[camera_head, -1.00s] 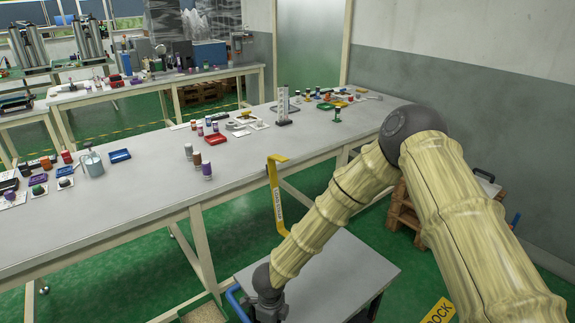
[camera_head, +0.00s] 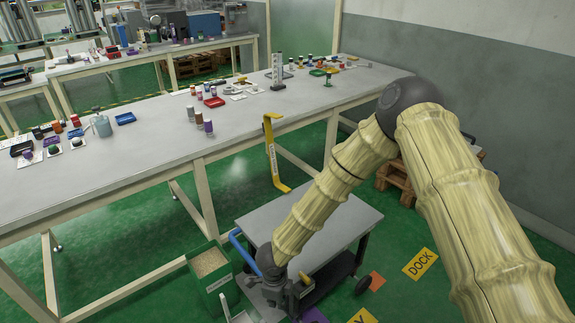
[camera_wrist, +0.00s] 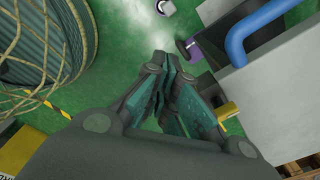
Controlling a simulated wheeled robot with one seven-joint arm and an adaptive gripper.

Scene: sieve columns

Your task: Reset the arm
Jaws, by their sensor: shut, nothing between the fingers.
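My gripper (camera_wrist: 172,80) points down toward the green floor in the wrist view. Its fingers are together with nothing between them. In the head view my arm reaches forward and down from the right. Its wrist end is low, beside the left end of a grey cart (camera_head: 335,225), and the fingertips are hard to make out there. In the wrist view the cart's blue handle (camera_wrist: 255,30) is to the right of the gripper, apart from it.
A long grey workbench (camera_head: 150,165) crosses behind the arm, with bottles and trays on it. A green bin of granules (camera_head: 212,275) stands left of the cart.

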